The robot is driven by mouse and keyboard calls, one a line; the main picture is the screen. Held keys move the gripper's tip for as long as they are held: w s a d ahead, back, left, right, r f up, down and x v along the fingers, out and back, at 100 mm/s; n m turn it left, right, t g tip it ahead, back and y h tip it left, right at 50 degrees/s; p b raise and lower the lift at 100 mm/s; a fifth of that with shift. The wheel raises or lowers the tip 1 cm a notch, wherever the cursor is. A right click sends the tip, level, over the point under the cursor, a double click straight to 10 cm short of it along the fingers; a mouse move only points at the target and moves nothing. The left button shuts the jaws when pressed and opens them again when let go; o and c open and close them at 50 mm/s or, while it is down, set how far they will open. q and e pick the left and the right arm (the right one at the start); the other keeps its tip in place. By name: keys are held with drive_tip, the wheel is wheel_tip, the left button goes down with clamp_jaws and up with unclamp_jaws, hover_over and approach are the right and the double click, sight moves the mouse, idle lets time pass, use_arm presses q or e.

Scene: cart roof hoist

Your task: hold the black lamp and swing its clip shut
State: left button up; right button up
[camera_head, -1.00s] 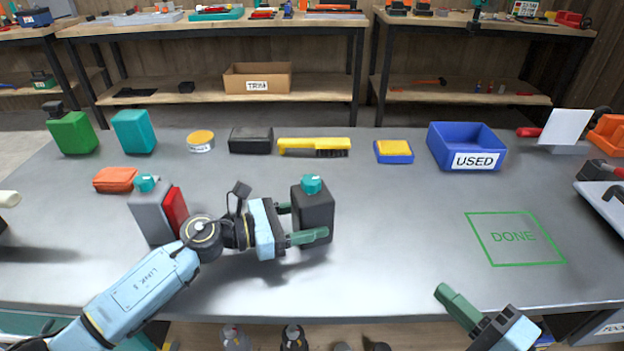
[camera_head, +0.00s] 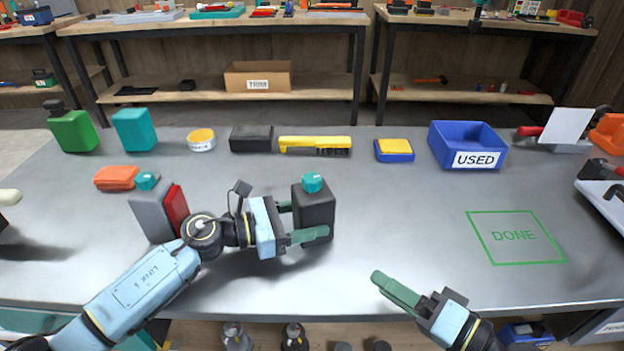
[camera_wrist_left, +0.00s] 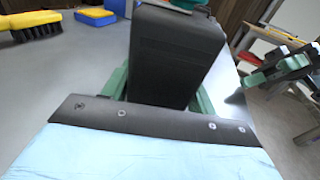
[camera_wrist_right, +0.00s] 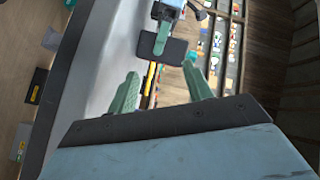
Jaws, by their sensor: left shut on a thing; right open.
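The black lamp (camera_head: 315,215) is a dark box with a teal knob (camera_head: 312,183) on top, standing upright on the grey table. My left gripper (camera_head: 305,222) is shut on its sides, with one green finger on the near side and one behind. In the left wrist view the lamp's dark body (camera_wrist_left: 175,55) sits between the green fingers. I cannot make out the clip in any view. My right gripper (camera_head: 400,295) is open and empty above the table's front edge, right of the lamp and nearer to me. In the right wrist view its fingers (camera_wrist_right: 160,92) are spread apart.
A grey-and-red lamp-like container (camera_head: 152,215) stands just left of my left wrist. A green DONE outline (camera_head: 515,238) marks bare table at right. A blue USED bin (camera_head: 468,147), yellow brush (camera_head: 314,144) and black box (camera_head: 251,138) line the back. Table between lamp and outline is clear.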

sight(316, 187)
drive_tip(key=w+a+n, duration=0.1)
drive_tip(key=n, duration=0.1)
drive_tip(key=a+n, duration=0.2)
drive_tip(key=w+a+r+n+h, duration=0.1)
drive_tip(key=shift+w+a+n, duration=0.3)
drive_tip(key=shift+w+n, duration=0.05)
drive_tip(key=shift+n, duration=0.05)
drive_tip(key=w+a+r+n+t+h, duration=0.1)
drive_tip(key=w+r+n+t+h, duration=0.2)
drive_tip(key=r, duration=0.4)
drive_tip(key=shift+n+y, duration=0.7)
drive_tip(key=x, duration=1.2)
drive_tip(key=shift+w, duration=0.35)
drive_tip(key=c, duration=1)
drive_tip(key=shift+o, duration=0.2)
drive_tip(key=shift+a+t, duration=0.1)
drive_tip(key=shift+t, duration=0.2)
